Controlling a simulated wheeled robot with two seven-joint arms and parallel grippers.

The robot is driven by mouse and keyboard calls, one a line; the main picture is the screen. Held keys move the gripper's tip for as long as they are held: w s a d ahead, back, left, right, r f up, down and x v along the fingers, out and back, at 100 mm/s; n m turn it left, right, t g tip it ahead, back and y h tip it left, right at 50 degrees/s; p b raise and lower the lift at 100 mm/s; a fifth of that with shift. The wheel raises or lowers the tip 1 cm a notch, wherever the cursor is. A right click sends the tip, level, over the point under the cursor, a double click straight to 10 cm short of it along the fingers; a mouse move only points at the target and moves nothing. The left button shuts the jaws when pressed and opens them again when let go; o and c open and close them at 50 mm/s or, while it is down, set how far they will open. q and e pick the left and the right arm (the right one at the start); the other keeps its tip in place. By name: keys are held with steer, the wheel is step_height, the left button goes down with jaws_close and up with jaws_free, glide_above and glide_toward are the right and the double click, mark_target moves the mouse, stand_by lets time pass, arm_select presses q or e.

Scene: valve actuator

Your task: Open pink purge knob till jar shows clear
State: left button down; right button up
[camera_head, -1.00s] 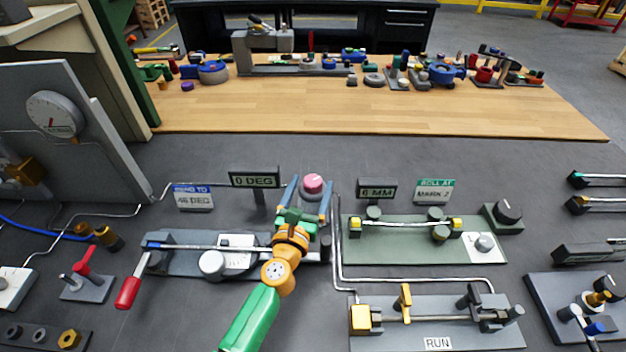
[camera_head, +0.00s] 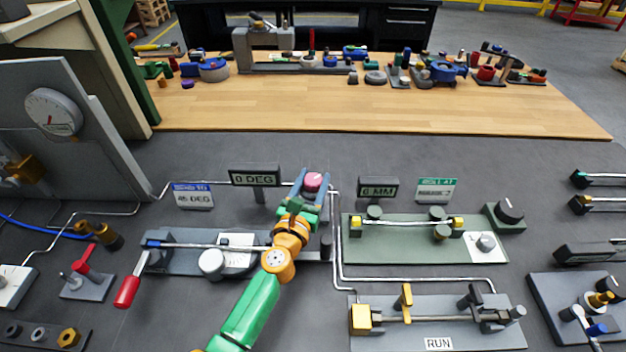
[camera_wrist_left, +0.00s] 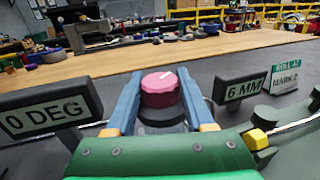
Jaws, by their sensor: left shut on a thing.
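The pink purge knob (camera_head: 313,182) stands upright on a dark base behind the left bench fixture. In the left wrist view the knob (camera_wrist_left: 160,90) shows a pale pointer mark on top. My left gripper (camera_head: 313,184) has its two blue fingers on either side of the knob, and it is shut on it. In the left wrist view the fingers (camera_wrist_left: 160,88) flank the knob's sides. I cannot clearly make out a jar or its contents; the area below the knob is partly hidden by my gripper. My right gripper is not in view.
A "0 DEG" display (camera_head: 254,178) stands just left of the knob, and a "6 MM" display (camera_head: 378,188) stands to its right. A bent metal pipe (camera_head: 338,250) runs close by on the right. Grey bench is clear behind the knob.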

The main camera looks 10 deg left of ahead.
arm_select(q)
steer(key=m+h, duration=0.1)
steer(key=h, duration=0.1)
steer(key=shift+a+m+h, duration=0.1)
steer(key=shift+m+h, duration=0.3)
steer(key=shift+f+m+g+h, duration=0.1)
steer(key=shift+m+g+h, duration=0.5)
steer(key=shift+h, duration=0.5)
steer(key=m+g+h+b, duration=0.1)
steer(key=m+h, duration=0.1)
steer(key=shift+f+h+b, duration=0.1)
steer(key=shift+h+b, duration=0.3)
steer(key=shift+m+g+h+b, duration=0.8)
steer(key=shift+m+g+h, duration=0.15)
steer(key=shift+h, duration=0.25)
steer(key=c, duration=0.6)
jaws_free()
steer(key=o, duration=0.3)
steer(key=shift+w, duration=0.1)
steer(key=shift+o, duration=0.2)
